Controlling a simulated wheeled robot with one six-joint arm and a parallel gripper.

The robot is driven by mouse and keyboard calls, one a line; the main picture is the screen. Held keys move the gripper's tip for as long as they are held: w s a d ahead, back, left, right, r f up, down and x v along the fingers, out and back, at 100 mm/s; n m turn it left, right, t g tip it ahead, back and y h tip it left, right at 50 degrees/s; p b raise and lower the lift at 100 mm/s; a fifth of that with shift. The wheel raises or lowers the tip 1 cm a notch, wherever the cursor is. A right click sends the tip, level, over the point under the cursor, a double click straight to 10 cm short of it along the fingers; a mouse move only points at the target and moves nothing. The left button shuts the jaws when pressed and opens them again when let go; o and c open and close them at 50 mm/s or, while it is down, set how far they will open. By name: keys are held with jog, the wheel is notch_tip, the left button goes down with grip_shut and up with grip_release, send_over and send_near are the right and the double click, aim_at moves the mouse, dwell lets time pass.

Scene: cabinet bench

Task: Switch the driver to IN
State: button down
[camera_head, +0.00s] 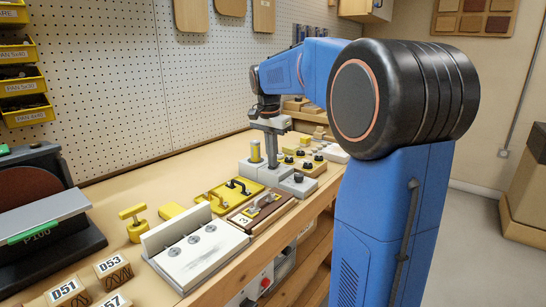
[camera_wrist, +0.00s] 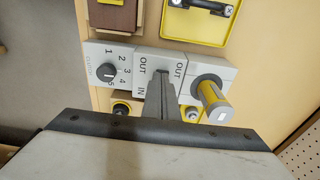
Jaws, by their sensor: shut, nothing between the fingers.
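The driver is a row of light grey blocks in the wrist view. Its middle panel (camera_wrist: 141,75) carries the words OUT at the upper end and IN at the lower end. My gripper (camera_wrist: 159,78) is shut and empty, with its fingers over this middle panel between the two words. The fingers hide the switch, so its position cannot be told, nor can contact. In the head view my gripper (camera_head: 271,163) points down at the grey blocks (camera_head: 284,182).
Left of the panel is a numbered dial (camera_wrist: 107,73); to its right a grey and yellow cylinder (camera_wrist: 213,100) sticks up. A yellow plate with a black handle (camera_head: 237,188) and a wooden board (camera_head: 262,210) lie nearby. A pegboard wall (camera_head: 130,90) stands behind the bench.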

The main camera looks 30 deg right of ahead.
jog(key=shift+f, duration=0.45)
jog(key=shift+d, duration=0.15)
jog(key=shift+w+d+r, duration=0.15)
jog(key=shift+w+d, duration=0.05)
jog(key=shift+d, duration=0.45)
jog(key=shift+d+r, duration=0.15)
jog(key=shift+r, duration=0.45)
notch_tip(320, 180, up, 13)
jog(key=a, duration=0.2)
jog(key=shift+s+r, duration=0.2)
jog(key=shift+s, duration=0.05)
